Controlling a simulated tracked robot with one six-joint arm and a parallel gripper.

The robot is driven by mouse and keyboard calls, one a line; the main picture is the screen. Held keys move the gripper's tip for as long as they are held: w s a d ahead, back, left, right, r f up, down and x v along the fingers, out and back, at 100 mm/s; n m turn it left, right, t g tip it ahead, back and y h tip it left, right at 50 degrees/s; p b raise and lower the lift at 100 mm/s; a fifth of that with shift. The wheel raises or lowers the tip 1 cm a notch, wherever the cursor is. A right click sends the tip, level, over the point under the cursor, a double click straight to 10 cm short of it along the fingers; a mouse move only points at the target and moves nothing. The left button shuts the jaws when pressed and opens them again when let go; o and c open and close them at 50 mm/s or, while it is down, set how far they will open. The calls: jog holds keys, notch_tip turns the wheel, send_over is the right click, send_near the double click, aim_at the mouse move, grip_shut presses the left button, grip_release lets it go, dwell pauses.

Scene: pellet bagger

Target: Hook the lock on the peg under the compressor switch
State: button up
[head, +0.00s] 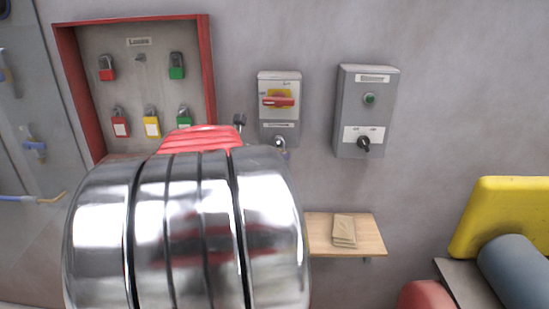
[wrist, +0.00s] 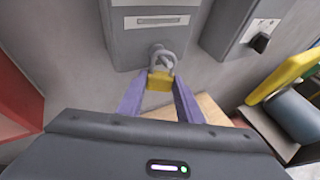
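The grey switch box (head: 279,112) with a red handle on a yellow plate is on the wall in the head view; its lower part fills the top of the wrist view (wrist: 155,40). A peg (wrist: 157,48) sticks out under it. My gripper (wrist: 160,80) is shut on a yellow padlock (wrist: 159,82), with a purple finger at each side of the body. The padlock's grey shackle (wrist: 165,63) points up and overlaps the peg; I cannot tell whether it is around it. In the head view my arm hides most of the gripper and padlock.
A red-framed lock board (head: 212,75) with red, yellow and green padlocks and one bare peg is at left. A second grey box (head: 366,112) with a green button and black knob hangs at right. A wooden shelf (head: 320,236) is below; a yellow part (head: 500,215) stands right.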

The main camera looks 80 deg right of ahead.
jog(key=o, duration=0.5)
jog(key=shift+r, duration=0.15)
jog(key=shift+o, duration=0.2)
jog(key=shift+r, duration=0.1)
jog(key=v, duration=1.3)
jog(key=shift+a, duration=0.45)
